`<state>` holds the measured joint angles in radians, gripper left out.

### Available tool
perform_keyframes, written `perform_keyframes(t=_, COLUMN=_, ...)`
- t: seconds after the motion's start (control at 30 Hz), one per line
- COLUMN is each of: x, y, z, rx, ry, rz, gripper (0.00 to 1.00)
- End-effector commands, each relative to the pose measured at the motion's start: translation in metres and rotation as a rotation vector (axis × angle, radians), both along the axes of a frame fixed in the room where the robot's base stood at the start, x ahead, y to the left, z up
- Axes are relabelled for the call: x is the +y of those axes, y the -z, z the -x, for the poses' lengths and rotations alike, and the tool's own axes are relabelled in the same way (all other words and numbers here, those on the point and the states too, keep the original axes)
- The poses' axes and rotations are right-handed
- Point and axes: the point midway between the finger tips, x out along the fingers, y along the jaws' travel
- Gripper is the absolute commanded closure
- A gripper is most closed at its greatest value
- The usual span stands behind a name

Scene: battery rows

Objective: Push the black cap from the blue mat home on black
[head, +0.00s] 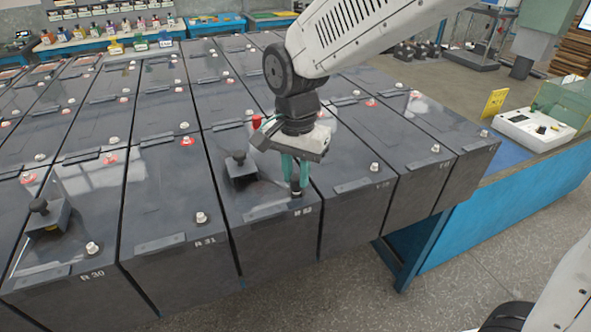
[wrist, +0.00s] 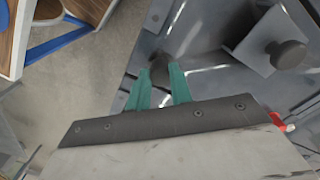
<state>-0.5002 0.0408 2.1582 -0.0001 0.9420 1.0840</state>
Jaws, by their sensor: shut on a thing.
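My gripper (head: 297,183) has its two teal fingers pointing down at the front edge of a dark battery (head: 262,250) in the near row. The fingers are shut on a small black cap (head: 296,191), which sits low at the battery's front top edge. In the wrist view the black cap (wrist: 160,70) shows between the teal fingertips (wrist: 158,84). The post under it is hidden, and I cannot tell how far down the cap sits. A blue mat (head: 508,152) lies on the bench at the right; I see no cap on its visible part.
A black knob on a bracket (head: 240,166) stands just left of my gripper; another (head: 45,212) stands further left. Bare pale posts (head: 201,217) and red caps (head: 187,142) dot the rows. A white device (head: 535,128) stands on the right bench.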

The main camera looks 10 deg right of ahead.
Motion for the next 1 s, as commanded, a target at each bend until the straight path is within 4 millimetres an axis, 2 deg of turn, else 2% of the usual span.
perform_keyframes(t=1.0, x=0.0, y=0.0081, z=0.0, rx=0.001, ry=0.0, rz=0.0, gripper=0.99)
